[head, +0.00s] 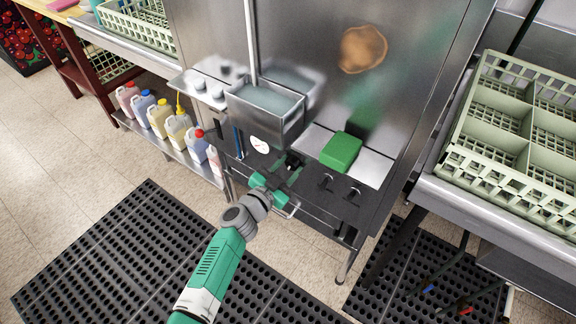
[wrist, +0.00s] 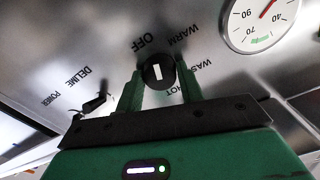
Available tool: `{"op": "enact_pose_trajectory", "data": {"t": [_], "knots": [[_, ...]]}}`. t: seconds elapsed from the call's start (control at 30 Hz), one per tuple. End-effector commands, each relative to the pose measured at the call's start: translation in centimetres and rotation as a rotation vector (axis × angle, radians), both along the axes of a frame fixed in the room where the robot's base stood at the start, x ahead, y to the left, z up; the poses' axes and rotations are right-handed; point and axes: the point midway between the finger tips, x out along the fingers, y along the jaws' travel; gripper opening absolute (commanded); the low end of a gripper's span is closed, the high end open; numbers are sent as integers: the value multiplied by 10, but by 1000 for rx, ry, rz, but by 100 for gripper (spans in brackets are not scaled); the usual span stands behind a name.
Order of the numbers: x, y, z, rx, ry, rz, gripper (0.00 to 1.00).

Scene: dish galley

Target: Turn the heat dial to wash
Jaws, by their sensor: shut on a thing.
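The heat dial (wrist: 158,74) is a round black knob with a short white mark, on the steel panel in the wrist view. Labels OFF, WARM, WASH and HOT surround it, upside down in this view. The white mark stands nearly upright in the picture, toward the OFF and WARM side; I cannot tell which exact setting it marks. My gripper (wrist: 160,80) is shut on the dial, one green finger on each side. In the head view my gripper (head: 286,171) reaches the machine's front panel and mostly hides the dial.
A round gauge (wrist: 262,20) with a red needle sits beside the dial. A DELIME/POWER switch (wrist: 96,103) is on the other side. Above the panel are a steel box (head: 265,108) and a green block (head: 342,151) on a ledge. A horizontal bar (head: 325,226) runs below.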

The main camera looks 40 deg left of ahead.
Motion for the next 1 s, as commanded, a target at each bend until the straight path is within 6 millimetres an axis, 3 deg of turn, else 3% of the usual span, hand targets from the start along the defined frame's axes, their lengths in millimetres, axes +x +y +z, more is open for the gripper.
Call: {"op": "enact_pose_trajectory", "data": {"t": [1.0], "knots": [[0,0,-1,958,125,-1,15]]}}
